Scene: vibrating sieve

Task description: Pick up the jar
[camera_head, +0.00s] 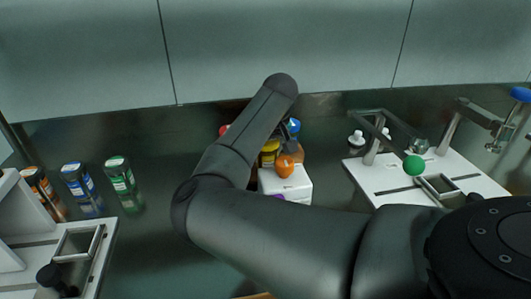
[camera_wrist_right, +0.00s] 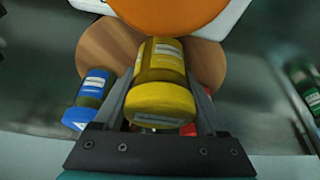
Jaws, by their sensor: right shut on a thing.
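The jar (camera_wrist_right: 162,62) has a yellow lid and a yellow label with white. In the wrist view it stands between the two fingers of my right gripper (camera_wrist_right: 166,98), which is shut on it around its sides. In the head view part of the yellow jar (camera_head: 269,153) shows beside my right arm's dark link, which hides the gripper there. I cannot tell whether the jar still touches the surface under it. My left gripper is not in view.
A blue-lidded jar (camera_wrist_right: 95,88) stands close by on a round brown board (camera_wrist_right: 105,45). An orange ball (camera_head: 285,165) sits by a white box (camera_head: 293,184). Several jars, one green (camera_head: 121,178), stand at left. A white-topped device (camera_head: 385,182) with a green ball (camera_head: 414,165) is at right.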

